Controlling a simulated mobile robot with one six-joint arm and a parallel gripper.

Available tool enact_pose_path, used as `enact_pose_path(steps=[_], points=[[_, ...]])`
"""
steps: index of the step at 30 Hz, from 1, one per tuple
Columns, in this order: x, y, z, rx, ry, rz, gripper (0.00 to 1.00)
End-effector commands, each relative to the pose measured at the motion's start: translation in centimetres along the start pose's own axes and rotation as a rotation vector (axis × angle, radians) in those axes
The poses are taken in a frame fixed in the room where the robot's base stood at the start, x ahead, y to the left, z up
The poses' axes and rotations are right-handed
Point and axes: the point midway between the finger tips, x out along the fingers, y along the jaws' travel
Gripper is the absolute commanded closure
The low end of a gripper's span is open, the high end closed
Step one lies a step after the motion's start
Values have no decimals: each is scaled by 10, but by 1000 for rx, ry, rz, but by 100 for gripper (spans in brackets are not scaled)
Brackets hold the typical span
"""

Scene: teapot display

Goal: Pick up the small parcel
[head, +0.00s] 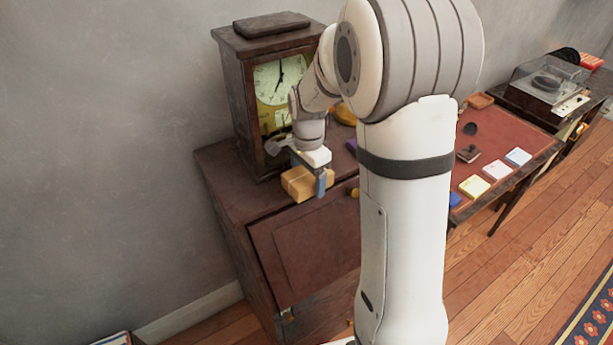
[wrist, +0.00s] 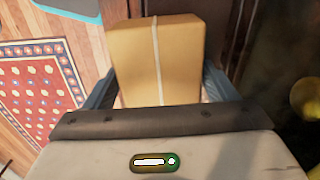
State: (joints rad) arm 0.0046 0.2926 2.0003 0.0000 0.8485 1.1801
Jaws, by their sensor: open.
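The small parcel (head: 297,184) is a tan box with a pale string around it, on the front part of the dark wooden cabinet top (head: 222,172). It fills the upper middle of the wrist view (wrist: 140,50). My gripper (head: 309,178) is at the parcel, with a blue finger showing beside the parcel's right side. In the wrist view my gripper (wrist: 160,88) is open, with one finger on each side of the parcel's near end. I cannot tell whether either finger touches it. The parcel's underside is hidden.
A tall wooden clock (head: 280,85) stands close behind the parcel. A yellow object (head: 345,115) and a purple one (head: 351,145) are partly hidden by my arm. To the right is a red-topped desk (head: 510,135) with several cards, then a record player (head: 548,82).

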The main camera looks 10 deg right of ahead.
Motion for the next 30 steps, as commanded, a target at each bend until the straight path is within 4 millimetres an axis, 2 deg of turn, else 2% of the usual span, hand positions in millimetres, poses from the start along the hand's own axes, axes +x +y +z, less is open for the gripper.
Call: enact_pose_path(steps=[4, 18, 30], points=[[0, 0, 0, -1, 0, 0, 23], [0, 0, 1, -2, 0, 0, 61], [-4, 2, 1, -2, 1, -2, 61]])
